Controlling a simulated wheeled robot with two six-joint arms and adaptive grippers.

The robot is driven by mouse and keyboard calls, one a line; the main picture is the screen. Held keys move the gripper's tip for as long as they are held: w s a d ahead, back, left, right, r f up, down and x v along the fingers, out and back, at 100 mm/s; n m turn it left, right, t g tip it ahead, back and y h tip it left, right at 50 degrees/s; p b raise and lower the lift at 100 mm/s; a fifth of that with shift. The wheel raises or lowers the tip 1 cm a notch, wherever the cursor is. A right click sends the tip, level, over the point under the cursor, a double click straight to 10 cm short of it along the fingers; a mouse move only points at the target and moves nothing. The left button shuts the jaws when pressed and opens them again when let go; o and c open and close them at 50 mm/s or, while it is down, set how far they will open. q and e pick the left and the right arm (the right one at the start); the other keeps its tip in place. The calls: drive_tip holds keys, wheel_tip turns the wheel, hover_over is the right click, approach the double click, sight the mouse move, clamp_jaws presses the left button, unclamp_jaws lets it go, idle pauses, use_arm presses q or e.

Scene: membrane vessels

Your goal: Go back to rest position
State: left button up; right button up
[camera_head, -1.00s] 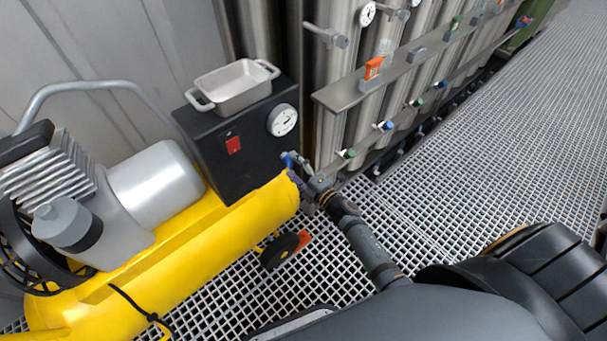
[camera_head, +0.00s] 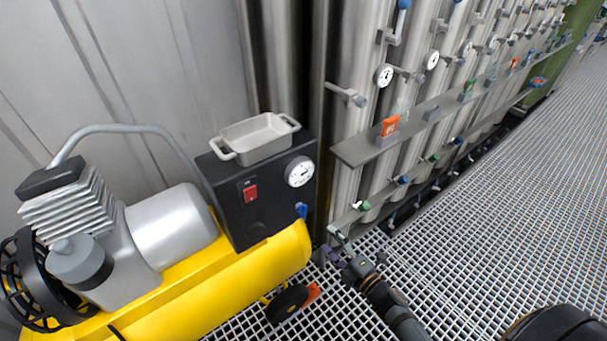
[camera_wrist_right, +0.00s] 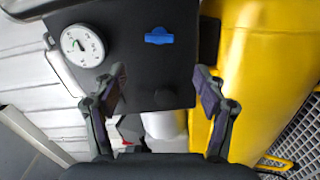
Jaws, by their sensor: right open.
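My right gripper (camera_head: 336,250) is low in the middle of the head view, just right of the yellow compressor tank (camera_head: 245,283). In the right wrist view my right gripper (camera_wrist_right: 160,92) has its two fingers wide apart with nothing between them. Beyond them is the black control box (camera_wrist_right: 150,30) with a blue valve handle (camera_wrist_right: 159,36) and a round gauge (camera_wrist_right: 82,46). The fingers look apart from the handle. In the head view the blue handle (camera_head: 301,210) sits at the box's lower right. My left gripper is not in view.
A metal tray (camera_head: 262,152) with two handles sits on the control box. Steel vessels with valves stand behind a shelf (camera_head: 362,150) holding an orange item (camera_head: 390,125). The compressor's black wheel (camera_head: 287,303) is below the gripper's left.

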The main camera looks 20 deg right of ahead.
drive_tip(key=s+d+f+m+g+h, duration=0.2)
drive_tip(key=s+d+f+m, duration=0.15)
drive_tip(key=f, duration=0.45)
drive_tip(key=s+d+f+m+g+h, duration=0.2)
drive_tip(key=f+m, duration=0.2)
drive_tip(key=f, duration=0.4)
drive_tip(key=s+d+f+m+g+h, duration=0.2)
drive_tip(key=s+d+f+m+h, duration=0.15)
drive_tip(key=f, duration=0.45)
drive_tip(key=s+f+m+g, duration=0.4)
drive_tip(key=s+f, duration=0.4)
drive_tip(key=s+a+f+m+g, duration=0.1)
drive_tip(key=s+f+m+g, duration=0.2)
drive_tip(key=s, duration=0.5)
drive_tip(key=s+a+f+m+g, duration=0.1)
drive_tip(key=s+f+m+g, duration=0.2)
drive_tip(key=s, duration=0.4)
use_arm(q)
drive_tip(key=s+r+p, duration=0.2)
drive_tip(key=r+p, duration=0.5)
drive_tip(key=p, duration=0.1)
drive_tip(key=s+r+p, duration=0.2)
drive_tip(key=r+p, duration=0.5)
drive_tip(key=p, duration=0.1)
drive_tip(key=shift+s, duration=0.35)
use_arm(e)
drive_tip(key=s+r+n, duration=0.1)
drive_tip(key=s+r, duration=0.3)
drive_tip(key=r, duration=0.8)
drive_tip(key=shift+r, duration=0.2)
